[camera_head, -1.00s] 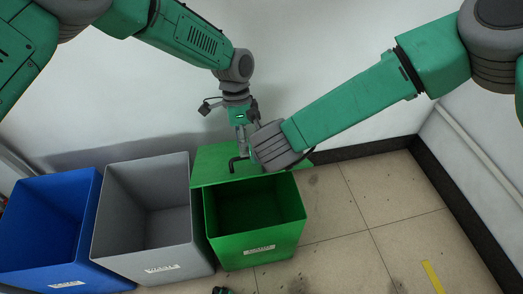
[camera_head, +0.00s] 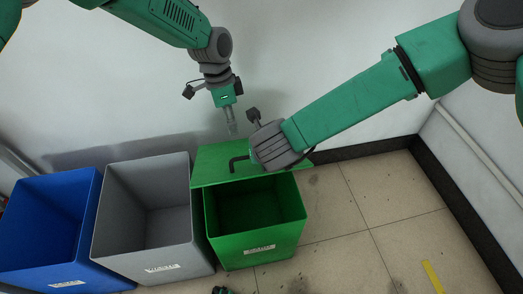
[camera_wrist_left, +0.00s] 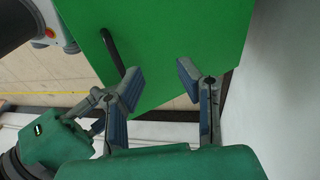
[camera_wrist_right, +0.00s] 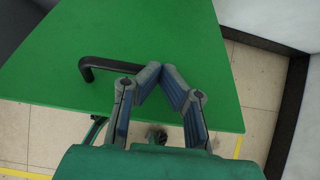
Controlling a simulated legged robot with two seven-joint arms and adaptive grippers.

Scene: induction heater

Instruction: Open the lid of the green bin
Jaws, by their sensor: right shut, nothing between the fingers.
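The green bin (camera_head: 255,248) stands with its top open and its dark inside showing. Its green lid (camera_head: 212,166) is swung up at the bin's back edge, with a black handle (camera_head: 237,162) on the face. My left gripper (camera_head: 232,130) hangs above the lid's far edge, apart from it. In the left wrist view its fingers (camera_wrist_left: 158,72) are spread and empty, with the lid (camera_wrist_left: 190,30) beyond. In the right wrist view my right gripper's fingertips (camera_wrist_right: 161,67) meet, right of the handle (camera_wrist_right: 105,66) and over the lid. The right fingers are hidden in the head view by the wrist.
An open grey bin (camera_head: 158,255) and an open blue bin (camera_head: 60,270) stand left of the green one. A white wall (camera_head: 330,60) rises behind. The tiled floor (camera_head: 370,210) at right is clear, with a yellow strip (camera_head: 432,277).

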